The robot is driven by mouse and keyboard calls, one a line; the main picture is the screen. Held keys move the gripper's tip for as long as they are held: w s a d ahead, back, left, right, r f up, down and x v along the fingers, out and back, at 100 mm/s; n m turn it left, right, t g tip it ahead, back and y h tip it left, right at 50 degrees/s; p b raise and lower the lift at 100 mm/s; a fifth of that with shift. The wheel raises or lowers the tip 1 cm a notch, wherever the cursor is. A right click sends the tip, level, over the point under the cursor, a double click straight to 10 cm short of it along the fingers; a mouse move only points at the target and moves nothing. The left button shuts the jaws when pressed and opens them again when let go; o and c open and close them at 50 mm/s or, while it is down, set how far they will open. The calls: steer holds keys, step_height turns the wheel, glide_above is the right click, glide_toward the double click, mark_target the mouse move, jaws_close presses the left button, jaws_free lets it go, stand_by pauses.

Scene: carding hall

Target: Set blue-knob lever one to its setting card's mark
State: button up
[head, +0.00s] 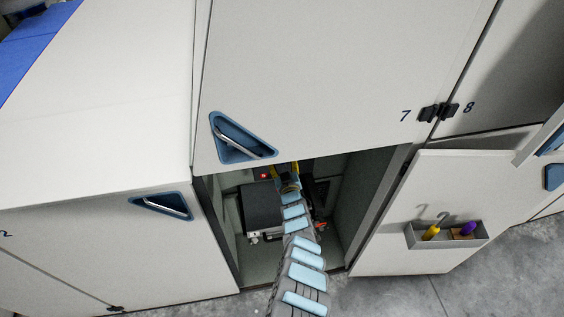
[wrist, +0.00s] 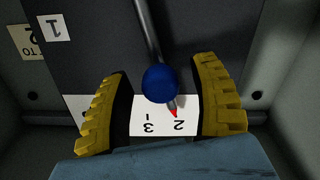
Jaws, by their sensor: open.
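Blue knob (wrist: 160,84) sits on a thin grey lever rod (wrist: 146,28) in the wrist view. My gripper (wrist: 162,72) is open, with one yellow ridged finger on each side of the knob and visible gaps between. A red-tipped pointer (wrist: 172,112) shows just beyond the knob, close to the upside-down 2 on a white scale card (wrist: 162,129), which also shows a 3. A label reading 1 (wrist: 55,27) is at upper left. Beside it a tan card (wrist: 28,44), partly cut off, reads "TO" and apparently 2. In the head view my gripper (head: 288,172) is inside the cabinet; the knob is hidden.
A dark box (head: 262,206) and a red light (head: 264,175) are in the cabinet opening. Its side walls are close on both sides. An open door (head: 395,245) stands at right, carrying a tray (head: 470,242) with a yellow-handled hook and a purple item.

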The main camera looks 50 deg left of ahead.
steer(key=shift+d, duration=0.1)
steer(key=v, duration=1.1)
steer(key=shift+s+d, duration=0.25)
steer(key=shift+d, duration=0.1)
stand_by(0.8)
stand_by(0.6)
